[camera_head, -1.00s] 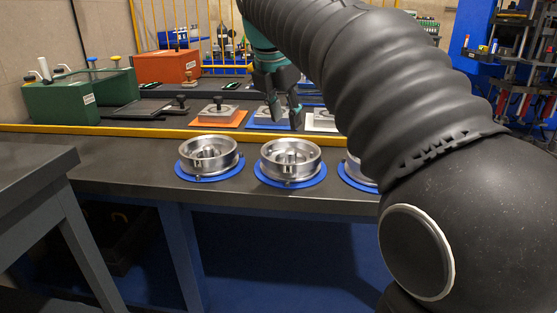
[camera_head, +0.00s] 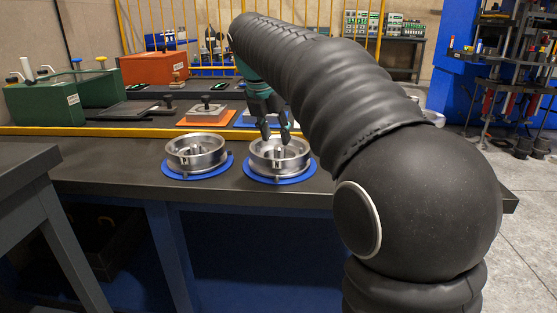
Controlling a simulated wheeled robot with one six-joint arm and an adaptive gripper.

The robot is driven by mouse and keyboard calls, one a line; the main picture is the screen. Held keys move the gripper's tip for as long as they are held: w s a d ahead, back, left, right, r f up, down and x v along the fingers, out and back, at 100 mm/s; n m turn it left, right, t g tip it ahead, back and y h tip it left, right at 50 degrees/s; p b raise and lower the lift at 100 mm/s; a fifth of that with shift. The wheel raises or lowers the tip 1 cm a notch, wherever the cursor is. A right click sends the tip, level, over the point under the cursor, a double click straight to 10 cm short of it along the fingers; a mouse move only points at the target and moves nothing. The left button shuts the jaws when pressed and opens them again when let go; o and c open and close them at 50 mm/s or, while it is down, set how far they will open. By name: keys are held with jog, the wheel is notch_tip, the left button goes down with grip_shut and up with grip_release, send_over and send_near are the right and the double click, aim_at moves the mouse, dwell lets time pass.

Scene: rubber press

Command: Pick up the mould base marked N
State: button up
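Two silver ring-shaped mould bases stand on blue round mats on the dark bench. The left mould base (camera_head: 196,152) is fully in view. The right mould base (camera_head: 267,160) is partly behind my gripper and arm. No letter N is readable on either one. My gripper (camera_head: 275,139) is over the right mould base, its fingertips pointing down at the base's opening. A gap shows between the fingers, and nothing shows between them. I cannot tell whether the fingers touch the metal.
Orange (camera_head: 205,117) and blue plates with metal blocks lie behind a yellow rail (camera_head: 60,131). Green boxes (camera_head: 45,104) and an orange box (camera_head: 152,68) stand at the back left. My arm hides the bench's right part.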

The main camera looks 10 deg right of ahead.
aim_at(280, 146)
jog(key=b+x, duration=0.1)
jog(key=x, duration=0.4)
jog(key=shift+s, duration=0.15)
grip_shut()
jog(key=shift+r, duration=0.1)
